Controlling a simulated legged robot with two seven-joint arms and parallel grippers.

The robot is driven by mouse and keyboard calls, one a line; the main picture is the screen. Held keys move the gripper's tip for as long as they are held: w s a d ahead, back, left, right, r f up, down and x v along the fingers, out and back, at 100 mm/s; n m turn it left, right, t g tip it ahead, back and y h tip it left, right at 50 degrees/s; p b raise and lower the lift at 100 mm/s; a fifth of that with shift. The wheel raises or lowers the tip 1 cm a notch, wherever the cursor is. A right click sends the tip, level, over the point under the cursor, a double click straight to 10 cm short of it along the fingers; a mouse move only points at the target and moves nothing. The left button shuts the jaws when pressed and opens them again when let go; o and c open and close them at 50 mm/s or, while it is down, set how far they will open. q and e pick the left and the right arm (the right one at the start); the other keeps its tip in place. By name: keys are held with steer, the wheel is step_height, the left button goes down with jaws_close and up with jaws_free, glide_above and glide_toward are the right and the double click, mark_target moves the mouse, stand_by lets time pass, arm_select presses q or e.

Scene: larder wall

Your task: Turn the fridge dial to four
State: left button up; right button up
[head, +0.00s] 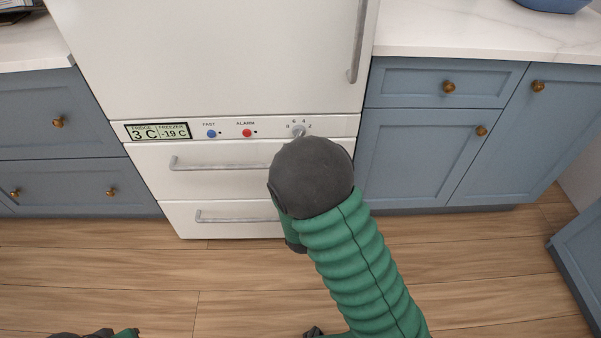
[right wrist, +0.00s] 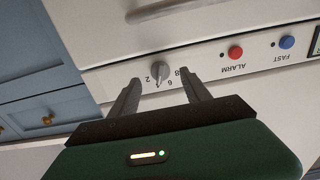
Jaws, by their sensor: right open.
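The fridge dial (head: 299,132) is a small grey knob on the white control strip, with numbers 2, 4, 6 and 8 around it. In the right wrist view the dial (right wrist: 160,71) appears upside down, and I cannot tell which number it points to. My right gripper (right wrist: 159,76) is open, its two dark fingers either side of the dial in the picture, with gaps to both sides. I see no contact. In the head view my right arm hides this gripper. My left gripper is not clearly seen.
A red alarm button (head: 247,133), a blue fast button (head: 211,134) and a temperature display (head: 158,131) share the strip. A drawer handle (head: 220,164) sits below and a door handle (head: 357,45) above. Blue cabinets (head: 418,150) flank the fridge. The wooden floor (head: 235,275) in front is clear.

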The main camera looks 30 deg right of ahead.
steer(key=p+v, duration=0.9)
steer(key=v, duration=0.3)
steer(key=shift+w+f, duration=0.1)
steer(key=shift+f, duration=0.05)
